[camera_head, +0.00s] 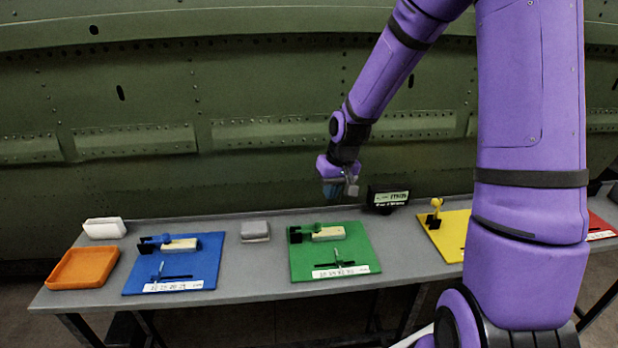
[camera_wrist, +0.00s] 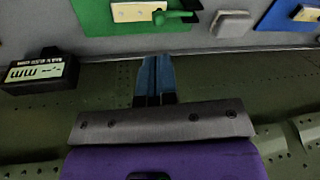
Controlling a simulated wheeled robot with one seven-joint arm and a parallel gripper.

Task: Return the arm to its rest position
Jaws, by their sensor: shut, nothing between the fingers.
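My purple arm reaches over the grey table in the head view. My gripper (camera_head: 343,190) hangs above the back edge of the table, behind the green board and just left of the black display box. In the wrist view its blue fingers (camera_wrist: 154,72) are together, with nothing between them. The gripper is apart from the table and from everything on it. My large upper arm hides part of the right side of the table.
The table (camera_head: 255,279) carries a blue board (camera_head: 205,262), a green board (camera_head: 362,255), a yellow board (camera_head: 452,238), an orange tray (camera_head: 82,268), a white container (camera_head: 104,229), a grey block (camera_head: 255,231) and a display box (camera_head: 388,199). A green riveted fuselage wall (camera_head: 250,90) stands behind.

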